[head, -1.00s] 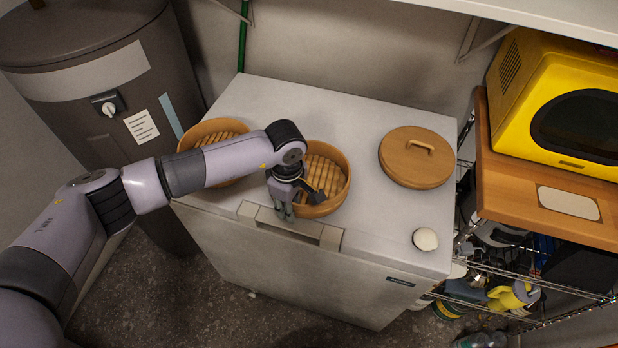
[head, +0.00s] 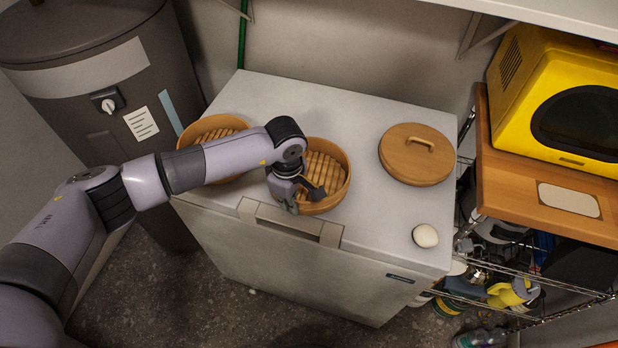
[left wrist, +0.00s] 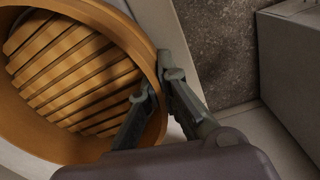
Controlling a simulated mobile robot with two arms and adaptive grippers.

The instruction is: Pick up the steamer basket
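A round wooden steamer basket (head: 326,166) with a slatted floor stands on the white chest-like appliance. My left gripper (head: 292,205) is at its near left rim, pointing down. In the left wrist view, the fingers (left wrist: 158,84) straddle the wall of the steamer basket (left wrist: 70,70), one inside and one outside. They look shut on the rim. A second similar basket (head: 212,127) stands to the left, partly covered by my arm. My right gripper is not in view.
A round wooden lid (head: 417,155) and a small white round object (head: 425,236) lie on the appliance top (head: 365,215) to the right. A handle (head: 290,220) runs along its front edge. A yellow microwave (head: 560,100) stands on a shelf at right.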

